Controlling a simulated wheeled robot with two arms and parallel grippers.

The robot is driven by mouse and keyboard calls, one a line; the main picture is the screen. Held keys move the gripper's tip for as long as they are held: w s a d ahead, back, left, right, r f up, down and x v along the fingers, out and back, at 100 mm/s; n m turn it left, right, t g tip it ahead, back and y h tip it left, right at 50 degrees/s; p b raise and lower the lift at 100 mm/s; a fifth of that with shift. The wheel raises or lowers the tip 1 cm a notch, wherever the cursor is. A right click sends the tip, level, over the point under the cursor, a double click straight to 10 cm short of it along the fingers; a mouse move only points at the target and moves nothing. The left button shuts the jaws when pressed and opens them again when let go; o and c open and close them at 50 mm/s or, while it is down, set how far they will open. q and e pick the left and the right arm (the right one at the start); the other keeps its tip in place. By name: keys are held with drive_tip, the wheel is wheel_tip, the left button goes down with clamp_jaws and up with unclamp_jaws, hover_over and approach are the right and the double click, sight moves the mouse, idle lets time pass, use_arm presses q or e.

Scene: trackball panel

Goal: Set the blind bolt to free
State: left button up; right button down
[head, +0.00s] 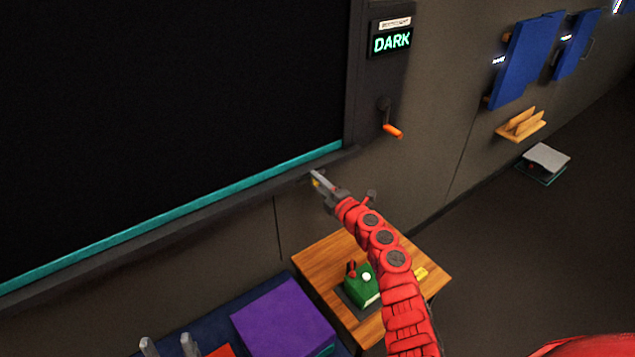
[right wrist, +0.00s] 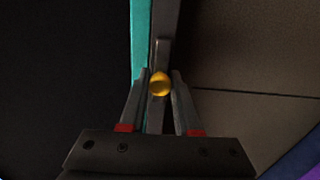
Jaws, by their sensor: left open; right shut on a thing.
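The blind bolt is a small yellow ball knob (right wrist: 160,84) by a narrow grey bar at the lower edge of the dark window frame. It also shows small in the head view (head: 316,184), partly covered by my fingers. My right gripper (head: 314,178) reaches up from the lower right and is shut on the knob, with one finger on each side of it in the right wrist view (right wrist: 160,82). The bolt's exact position and any markings are hidden or too small to tell. My left gripper (head: 169,343) is open and empty at the bottom edge.
A black blind (head: 150,110) with a teal bottom strip (head: 180,213) fills the window. A display (head: 391,40) reads DARK, above an orange-handled crank (head: 392,131). Below are a wooden table (head: 318,258) with a green box (head: 358,289), and a purple block (head: 284,320).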

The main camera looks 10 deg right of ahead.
sight(323, 169)
drive_tip(key=shift+w+d+f, duration=0.1)
drive_tip(key=shift+d+f, duration=0.05)
drive_tip(key=shift+d, duration=0.1)
drive_tip(key=d+b, duration=0.1)
drive_tip(key=w+d+b, duration=0.1)
drive_tip(key=d, duration=0.1)
drive_tip(key=shift+w+d, duration=0.2)
drive_tip(key=shift+d, duration=0.1)
drive_tip(key=c, duration=1)
unclamp_jaws()
drive_tip(key=o, duration=0.4)
drive_tip(key=shift+d, duration=0.1)
